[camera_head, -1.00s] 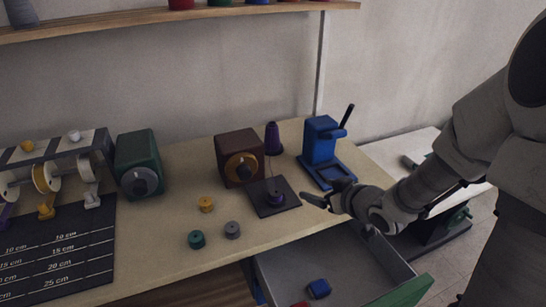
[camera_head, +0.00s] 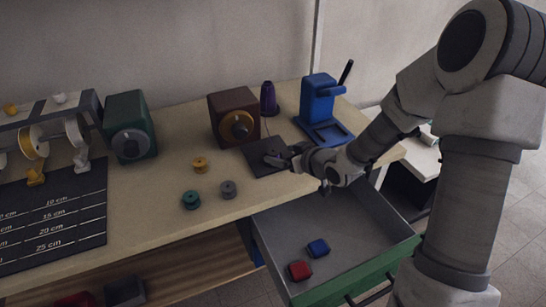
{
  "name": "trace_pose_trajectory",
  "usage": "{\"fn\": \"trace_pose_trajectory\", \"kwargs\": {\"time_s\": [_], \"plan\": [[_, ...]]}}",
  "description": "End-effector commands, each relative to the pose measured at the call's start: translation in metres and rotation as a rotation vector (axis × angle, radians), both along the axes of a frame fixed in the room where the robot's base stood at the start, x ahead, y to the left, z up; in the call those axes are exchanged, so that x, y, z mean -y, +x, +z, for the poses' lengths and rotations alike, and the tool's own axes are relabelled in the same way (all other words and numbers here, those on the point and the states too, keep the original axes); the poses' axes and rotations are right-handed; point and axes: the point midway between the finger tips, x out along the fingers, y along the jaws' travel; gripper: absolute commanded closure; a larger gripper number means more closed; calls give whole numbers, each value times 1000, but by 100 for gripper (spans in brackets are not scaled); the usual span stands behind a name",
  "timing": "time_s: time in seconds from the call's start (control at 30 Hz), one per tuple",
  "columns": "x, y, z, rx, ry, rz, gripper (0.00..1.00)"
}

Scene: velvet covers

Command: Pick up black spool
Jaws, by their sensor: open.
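No spool that is plainly black shows. The darkest of the small loose spools is a grey one (camera_head: 228,189) on the table, beside a teal spool (camera_head: 190,201) and a yellow spool (camera_head: 200,165). My gripper (camera_head: 271,159) is low over the dark square pad (camera_head: 252,150), to the right of and behind the grey spool. It is open. The gap between its fingers is too small to see into, and the spool that stood on the pad is hidden or not distinguishable now.
A brown box with a dial (camera_head: 233,118), a purple cone (camera_head: 268,98) and a blue press (camera_head: 318,105) stand behind the pad. An open drawer (camera_head: 345,215) with a red block (camera_head: 300,271) and a blue block (camera_head: 318,248) juts out below my arm.

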Motion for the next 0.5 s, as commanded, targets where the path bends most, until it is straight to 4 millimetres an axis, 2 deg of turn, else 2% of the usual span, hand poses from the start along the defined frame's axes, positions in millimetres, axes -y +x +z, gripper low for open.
{"fn": "trace_pose_trajectory", "kwargs": {"time_s": [0.3,0.5], "plan": [[-16,32,-25,1,-1,2,13],[-20,39,-28,0,-1,0,13]]}}
